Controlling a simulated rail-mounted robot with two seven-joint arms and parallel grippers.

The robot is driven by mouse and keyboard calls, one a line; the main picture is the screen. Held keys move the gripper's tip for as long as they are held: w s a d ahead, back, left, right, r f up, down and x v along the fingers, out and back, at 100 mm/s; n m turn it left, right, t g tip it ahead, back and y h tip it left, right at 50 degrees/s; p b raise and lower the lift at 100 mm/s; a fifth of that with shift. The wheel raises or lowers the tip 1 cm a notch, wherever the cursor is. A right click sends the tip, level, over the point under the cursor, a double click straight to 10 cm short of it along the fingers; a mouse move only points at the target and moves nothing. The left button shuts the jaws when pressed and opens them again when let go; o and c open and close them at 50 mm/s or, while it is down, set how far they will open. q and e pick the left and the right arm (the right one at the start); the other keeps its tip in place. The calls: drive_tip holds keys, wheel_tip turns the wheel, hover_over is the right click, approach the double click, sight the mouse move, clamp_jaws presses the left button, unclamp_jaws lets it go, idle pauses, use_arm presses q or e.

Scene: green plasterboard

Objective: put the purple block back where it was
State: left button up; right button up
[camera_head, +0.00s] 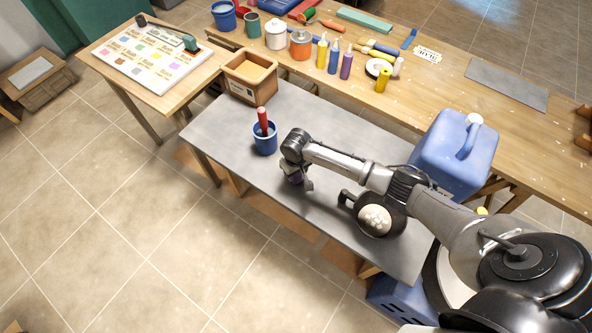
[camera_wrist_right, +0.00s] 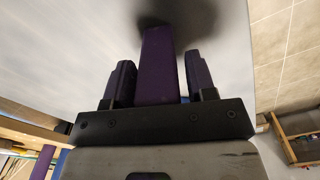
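The purple block (camera_wrist_right: 157,65) is long and narrow and lies between the two fingers of my right gripper (camera_wrist_right: 161,80) in the right wrist view. A thin gap shows between the block and the right-hand finger; the other finger looks close to it. I cannot tell whether the fingers grip it. A dark shadow lies at its far end, close to the grey tabletop. In the head view my right gripper (camera_head: 296,176) points down at the grey table (camera_head: 225,125), with a little purple showing at it. My left gripper is not in view.
A blue cup (camera_head: 265,140) with a red-handled tool stands left of my right gripper. A wooden box (camera_head: 250,85) is behind it. A blue jerrycan (camera_head: 450,150) stands at the right. A workbench behind holds paint bottles and pots. The table's left part is clear.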

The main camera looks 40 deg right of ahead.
drive_tip(key=shift+o, duration=0.7)
drive_tip(key=shift+r, duration=0.25)
wheel_tip(320, 180, up, 12)
drive_tip(key=shift+f+p, duration=0.1)
drive_tip(key=shift+p, duration=0.7)
drive_tip(key=s+a+f+n+t+y, duration=0.1)
drive_tip(key=s+a+f+n, duration=0.15)
drive_tip(key=s+a, duration=0.45)
drive_tip(key=s+a+f+n+t, duration=0.1)
drive_tip(key=s+a+f, duration=0.25)
drive_tip(key=s, duration=0.45)
drive_tip(key=s+r, duration=0.2)
drive_tip(key=s, duration=0.5)
drive_tip(key=s+r+t, duration=0.1)
drive_tip(key=s+r, duration=0.2)
drive_tip(key=s, duration=0.4)
drive_tip(key=shift+s+d+t+h, duration=0.2)
drive_tip(key=shift+s+t+h, duration=0.1)
drive_tip(key=shift+h, duration=0.1)
